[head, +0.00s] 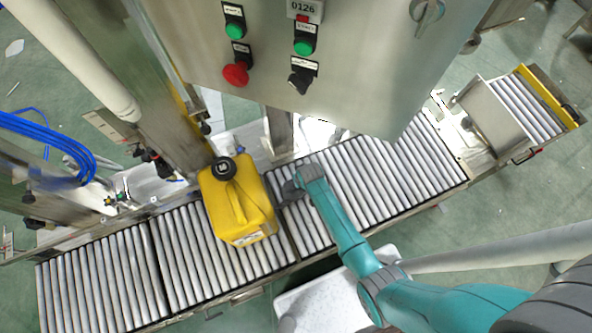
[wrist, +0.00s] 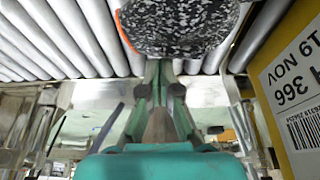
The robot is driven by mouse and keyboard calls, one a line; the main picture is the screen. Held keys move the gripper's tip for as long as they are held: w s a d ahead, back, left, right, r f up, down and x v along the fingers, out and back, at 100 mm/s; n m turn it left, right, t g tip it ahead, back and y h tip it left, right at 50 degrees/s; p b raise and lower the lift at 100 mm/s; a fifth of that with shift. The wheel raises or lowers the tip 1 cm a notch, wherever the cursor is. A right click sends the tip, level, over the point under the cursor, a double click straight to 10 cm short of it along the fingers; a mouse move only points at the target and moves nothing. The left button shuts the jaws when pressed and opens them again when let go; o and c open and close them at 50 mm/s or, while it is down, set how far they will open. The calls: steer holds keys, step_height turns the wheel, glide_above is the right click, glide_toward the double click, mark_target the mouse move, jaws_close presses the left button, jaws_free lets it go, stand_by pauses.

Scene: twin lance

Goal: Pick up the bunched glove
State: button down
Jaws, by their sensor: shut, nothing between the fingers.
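A rounded, black-and-white speckled thing with an orange edge (wrist: 185,25), which I take to be the bunched glove, lies on the rollers at the top of the wrist view. Its upper part is cut off by the frame. My gripper (wrist: 163,68) points at its near side, with the fingers together and nothing held between them. I cannot tell whether the fingertips touch it. In the head view my gripper (head: 287,192) is a small dark shape low over the conveyor, just right of the yellow canister. I cannot make out the glove clearly there.
The yellow canister (head: 236,202) stands upright on the roller conveyor (head: 185,260), close on the gripper's left; its label side (wrist: 295,85) fills the right of the wrist view. A steel control cabinet (head: 290,75) overhangs behind. The rollers to the right (head: 400,165) are clear.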

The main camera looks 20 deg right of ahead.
steer(key=s, duration=1.5)
steer(key=shift+s, duration=0.2)
steer(key=shift+w, duration=0.2)
